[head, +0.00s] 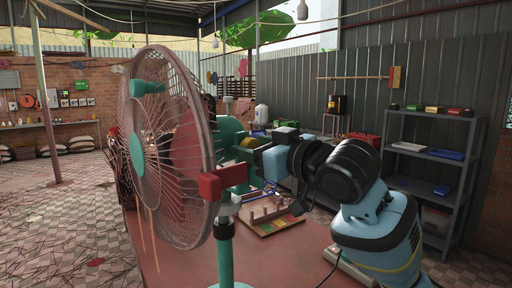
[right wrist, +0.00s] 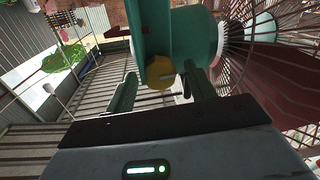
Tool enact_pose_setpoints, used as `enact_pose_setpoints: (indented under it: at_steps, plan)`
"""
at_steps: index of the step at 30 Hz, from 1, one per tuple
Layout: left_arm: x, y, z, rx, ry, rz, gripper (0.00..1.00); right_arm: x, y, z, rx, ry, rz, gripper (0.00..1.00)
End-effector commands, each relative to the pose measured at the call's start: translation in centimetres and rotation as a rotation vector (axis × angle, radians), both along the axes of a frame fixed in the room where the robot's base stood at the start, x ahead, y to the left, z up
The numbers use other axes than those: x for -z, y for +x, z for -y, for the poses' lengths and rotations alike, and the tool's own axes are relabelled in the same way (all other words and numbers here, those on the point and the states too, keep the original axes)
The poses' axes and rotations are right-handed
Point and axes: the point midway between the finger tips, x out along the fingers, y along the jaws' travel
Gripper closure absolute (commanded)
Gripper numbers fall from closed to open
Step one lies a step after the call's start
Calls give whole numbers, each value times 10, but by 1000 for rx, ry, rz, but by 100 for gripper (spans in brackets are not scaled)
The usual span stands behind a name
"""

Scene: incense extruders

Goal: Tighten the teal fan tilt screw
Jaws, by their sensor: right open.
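The teal fan (head: 225,245) stands on a teal pole at the left of the table, its round wire cage facing left. Its teal motor housing also shows in the right wrist view (right wrist: 188,38). A yellow round knob (right wrist: 160,76), which looks like the tilt screw, sits against the housing. The knob also shows in the head view (head: 243,154), partly hidden by my right gripper (head: 252,150). In the right wrist view my right gripper (right wrist: 160,84) is open, one finger on each side of the knob. I cannot tell whether the fingers touch it. My left gripper is not in view.
A grey shelf (head: 430,165) with boxes stands at the right. The fan's wire cage (right wrist: 265,60) is close beside my right gripper.

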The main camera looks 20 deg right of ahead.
Motion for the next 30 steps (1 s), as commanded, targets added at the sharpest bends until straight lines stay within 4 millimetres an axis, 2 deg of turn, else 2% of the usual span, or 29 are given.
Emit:
enact_pose_setpoints:
  at_steps: [2,11,20,30]
  plan:
    - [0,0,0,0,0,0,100,0,0,0,0,0,0,50]
    - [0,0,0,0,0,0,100,0,0,0,0,0,0,90]
    - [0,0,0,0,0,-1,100,0,0,0,0,34,-15,90]
    - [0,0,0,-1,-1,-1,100,0,0,0,-1,233,-103,90]
